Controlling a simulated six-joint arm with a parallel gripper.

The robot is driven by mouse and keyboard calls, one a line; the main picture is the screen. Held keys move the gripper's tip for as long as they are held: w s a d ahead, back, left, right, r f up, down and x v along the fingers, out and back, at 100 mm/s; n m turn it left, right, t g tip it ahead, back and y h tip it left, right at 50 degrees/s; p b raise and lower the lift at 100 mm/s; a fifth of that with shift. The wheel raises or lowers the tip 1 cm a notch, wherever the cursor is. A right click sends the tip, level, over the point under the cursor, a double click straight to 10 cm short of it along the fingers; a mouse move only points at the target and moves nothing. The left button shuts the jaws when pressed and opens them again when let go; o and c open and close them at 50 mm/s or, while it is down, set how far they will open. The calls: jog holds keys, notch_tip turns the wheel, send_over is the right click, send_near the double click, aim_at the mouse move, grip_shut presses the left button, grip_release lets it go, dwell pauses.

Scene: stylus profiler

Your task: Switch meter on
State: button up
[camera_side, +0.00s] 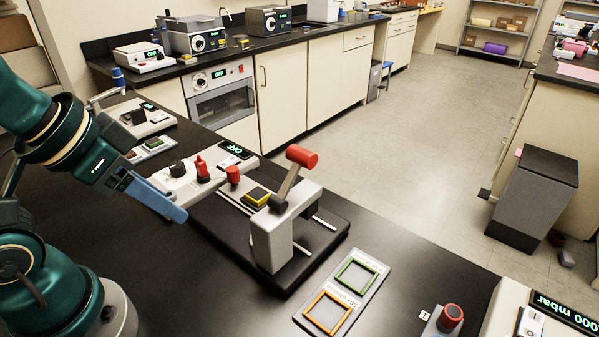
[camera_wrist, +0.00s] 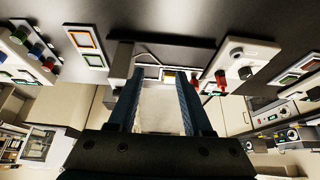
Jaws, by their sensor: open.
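The stylus profiler stands on the dark bench on a black base (camera_side: 315,262). It has a white column (camera_side: 272,235) with a raised red-ended lever (camera_side: 301,157) and a yellow-topped block (camera_side: 257,196). Its white meter box (camera_side: 185,188) carries a display (camera_side: 236,150) reading OFF, a black knob (camera_side: 178,168), a red switch-like part (camera_side: 201,170) and a red knob (camera_side: 232,175). The box also shows at right in the wrist view (camera_wrist: 240,58). My gripper (camera_side: 180,213) is open and empty, in front of the box. Both fingers show in the wrist view (camera_wrist: 160,78).
A grey plate (camera_side: 345,292) with green and orange frames lies right of the profiler. A red button box (camera_side: 447,320) and a unit with a mbar display (camera_side: 565,312) stand at lower right. Another instrument (camera_side: 140,120) sits behind my gripper. Bare bench lies in front.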

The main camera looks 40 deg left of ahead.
jog(key=shift+c, duration=0.3)
jog(key=c, duration=0.5)
jog(key=shift+m, duration=0.3)
grip_shut()
jog(key=w+a+r+m, duration=0.1)
jog(key=w+a+r, duration=0.1)
jog(key=w+r, duration=0.35)
jog(key=w+a+r+m, duration=0.1)
jog(key=w+a+r, duration=0.25)
jog(key=w, duration=0.35)
jog(key=w+a+f+n+g, duration=0.1)
jog(key=w+a+f, duration=0.2)
jog(key=a, duration=0.3)
jog(key=w+a+f+n, duration=0.1)
jog(key=w+a+f, duration=0.2)
jog(key=a, duration=0.4)
jog(key=shift+w+f+n+g, duration=0.3)
jog(key=shift+w+f+g, duration=0.1)
jog(key=shift+w, duration=0.45)
